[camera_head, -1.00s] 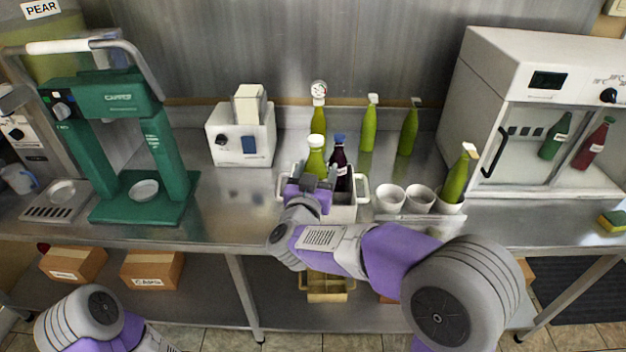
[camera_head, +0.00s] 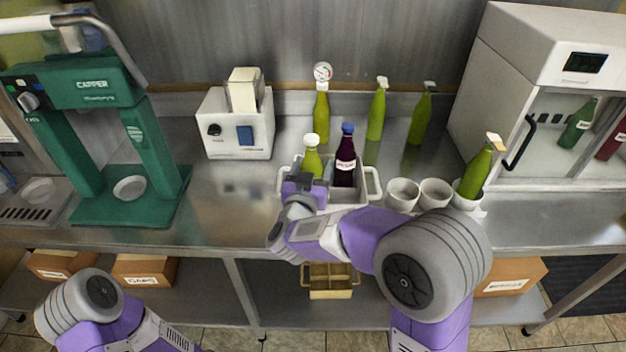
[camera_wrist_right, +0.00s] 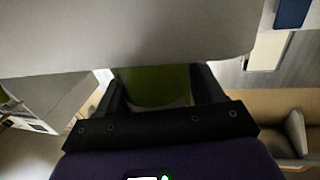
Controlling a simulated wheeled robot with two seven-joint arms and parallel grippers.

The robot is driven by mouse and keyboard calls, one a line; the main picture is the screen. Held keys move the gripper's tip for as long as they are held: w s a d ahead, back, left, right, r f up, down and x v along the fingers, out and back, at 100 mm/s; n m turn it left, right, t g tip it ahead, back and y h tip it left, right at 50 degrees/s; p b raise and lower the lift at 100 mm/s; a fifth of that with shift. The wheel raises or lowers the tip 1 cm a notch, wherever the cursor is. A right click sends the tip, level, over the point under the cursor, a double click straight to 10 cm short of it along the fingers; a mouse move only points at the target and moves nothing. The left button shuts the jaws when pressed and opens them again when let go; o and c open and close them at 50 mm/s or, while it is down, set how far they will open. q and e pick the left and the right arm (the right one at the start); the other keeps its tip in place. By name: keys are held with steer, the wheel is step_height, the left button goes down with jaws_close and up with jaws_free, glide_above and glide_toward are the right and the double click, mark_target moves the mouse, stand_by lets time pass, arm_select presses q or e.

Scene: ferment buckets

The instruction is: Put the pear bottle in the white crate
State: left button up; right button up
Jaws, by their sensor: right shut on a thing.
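A yellow-green bottle with a white cap (camera_head: 311,160) stands upright in the left part of the white crate (camera_head: 374,184), beside a dark purple bottle with a blue cap (camera_head: 345,158). Its label is hidden, so I cannot read that it is pear. My right gripper (camera_head: 304,182) is at the crate's front left, shut on this green bottle. In the right wrist view the green bottle (camera_wrist_right: 158,86) shows between the dark fingers (camera_wrist_right: 157,95). Whether its base touches the crate floor is hidden. My left gripper is out of view.
White cups (camera_head: 403,194) stand right of the crate, one with a tilted green bottle (camera_head: 476,172). A white machine (camera_head: 234,125) is at left; the counter (camera_head: 228,200) before it is clear.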

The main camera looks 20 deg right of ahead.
steer(key=shift+w+f, duration=0.1)
steer(key=shift+f, duration=1)
steer(key=shift+f+b, duration=0.2)
steer(key=shift+b, duration=0.15)
steer(key=o, duration=1.5)
steer(key=shift+o, duration=0.2)
steer(key=shift+r, duration=0.2)
steer(key=p+v, duration=0.2)
steer(key=v, duration=1)
steer(key=shift+f, duration=0.1)
